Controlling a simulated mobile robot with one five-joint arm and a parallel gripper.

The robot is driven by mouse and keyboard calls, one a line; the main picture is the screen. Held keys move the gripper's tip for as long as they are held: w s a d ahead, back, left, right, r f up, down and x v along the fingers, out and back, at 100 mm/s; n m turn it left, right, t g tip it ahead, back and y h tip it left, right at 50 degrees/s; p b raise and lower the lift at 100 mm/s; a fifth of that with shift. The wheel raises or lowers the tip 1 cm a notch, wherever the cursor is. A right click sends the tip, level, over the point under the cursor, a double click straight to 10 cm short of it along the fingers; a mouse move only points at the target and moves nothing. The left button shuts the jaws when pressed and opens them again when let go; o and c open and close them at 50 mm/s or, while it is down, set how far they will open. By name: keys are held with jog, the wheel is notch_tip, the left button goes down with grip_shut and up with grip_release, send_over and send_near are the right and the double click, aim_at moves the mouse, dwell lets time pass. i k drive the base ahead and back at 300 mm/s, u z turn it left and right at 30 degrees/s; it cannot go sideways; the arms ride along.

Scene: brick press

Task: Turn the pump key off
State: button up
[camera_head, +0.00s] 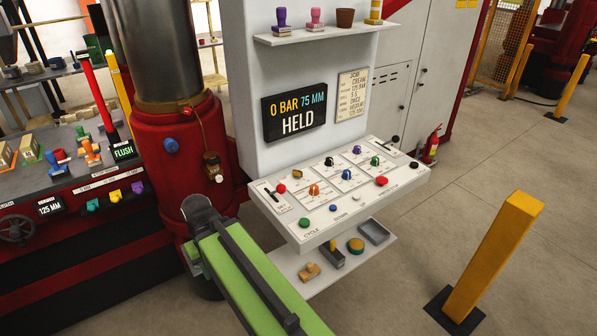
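A white control panel (345,185) with several small coloured knobs, buttons and levers juts out below the display. The pump key is probably among these controls, but the lettering is too small to tell which one it is or how it is turned. My green arm reaches up from the bottom edge, in front of the panel's left side. Its dark end is beside the panel's left corner, near the red column. I make out no gripper fingers in this view.
A display (295,109) reads "0 BAR 75 MM HELD". A lower shelf (325,272) holds stamps and a tray. The red press column (185,150) stands left of the panel. A yellow post (492,262) stands at right, with open floor around it.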

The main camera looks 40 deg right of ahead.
aim_at(297, 174)
jog(key=k, duration=1.5)
jog(key=z, duration=0.65)
jog(key=i, duration=1.05)
jog(key=z, duration=0.05)
